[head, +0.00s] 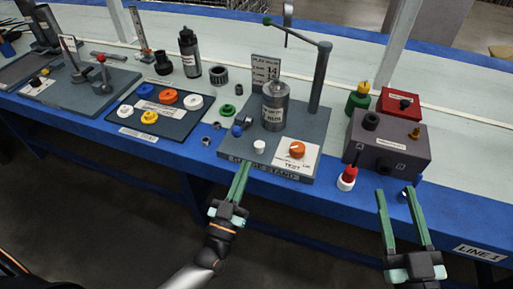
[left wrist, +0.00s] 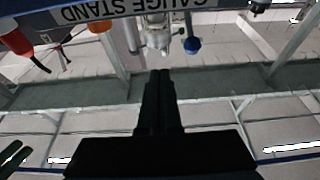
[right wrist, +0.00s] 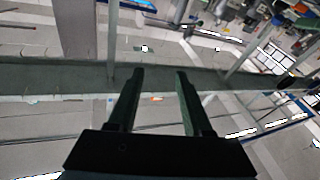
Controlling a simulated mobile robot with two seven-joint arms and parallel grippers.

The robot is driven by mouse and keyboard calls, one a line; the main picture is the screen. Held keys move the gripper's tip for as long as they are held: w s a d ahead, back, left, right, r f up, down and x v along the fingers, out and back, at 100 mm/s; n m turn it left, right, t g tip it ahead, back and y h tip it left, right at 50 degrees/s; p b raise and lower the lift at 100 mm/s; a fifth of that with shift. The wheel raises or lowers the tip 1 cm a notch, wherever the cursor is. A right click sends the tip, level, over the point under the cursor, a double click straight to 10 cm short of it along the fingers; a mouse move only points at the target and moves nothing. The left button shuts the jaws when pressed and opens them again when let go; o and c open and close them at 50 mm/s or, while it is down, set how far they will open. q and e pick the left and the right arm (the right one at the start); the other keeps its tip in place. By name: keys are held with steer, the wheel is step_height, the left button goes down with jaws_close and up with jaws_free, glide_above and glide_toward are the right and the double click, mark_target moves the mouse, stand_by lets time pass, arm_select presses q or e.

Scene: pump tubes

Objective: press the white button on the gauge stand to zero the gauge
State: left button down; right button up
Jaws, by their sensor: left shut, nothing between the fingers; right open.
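The grey gauge stand (head: 222,147) sits on the blue table edge. Its front label reads GAUGE STAND and also shows upside down in the left wrist view (left wrist: 120,14). The white button (head: 259,146) is on the stand's front part, between a blue knob (head: 237,131) and an orange knob (head: 297,149) on a TEST plate. My left gripper (head: 243,168) is shut and empty, its tips at the front edge of the stand, in front of and left of the button. My right gripper (head: 402,191) is open and empty, in front of the purple-grey box.
A metal cylinder (head: 275,108) and a tall post with an arm (head: 320,80) rise from the stand behind the button. A red-and-white bottle (head: 348,177) stands right of the stand. A purple-grey box (head: 400,146) is further right. A tray of coloured rings (head: 180,128) lies left.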

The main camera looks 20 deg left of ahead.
arm_select(q)
step_height(320, 180, up, 3)
steer(key=b, duration=0.1)
glide_above(256, 157)
steer(key=shift+w+f, duration=0.1)
step_height(256, 157, down, 3)
steer(key=shift+f+b, duration=0.15)
steer(key=shift+b, duration=0.95)
steer(key=shift+f, duration=0.2)
arm_select(e)
steer(key=s+r+n+t+y, duration=0.1)
steer(key=s+r+n+y, duration=0.2)
steer(key=r, duration=0.3)
steer(key=s+a+r+n+t+y, duration=0.1)
steer(key=s+r+n+y, duration=0.2)
steer(key=s+r+y, duration=0.1)
steer(key=shift+a+r+n+t+y, duration=0.2)
steer(key=shift+r+n+t+y, duration=0.2)
steer(key=shift+r+y, duration=0.6)
steer(key=shift+r, duration=0.1)
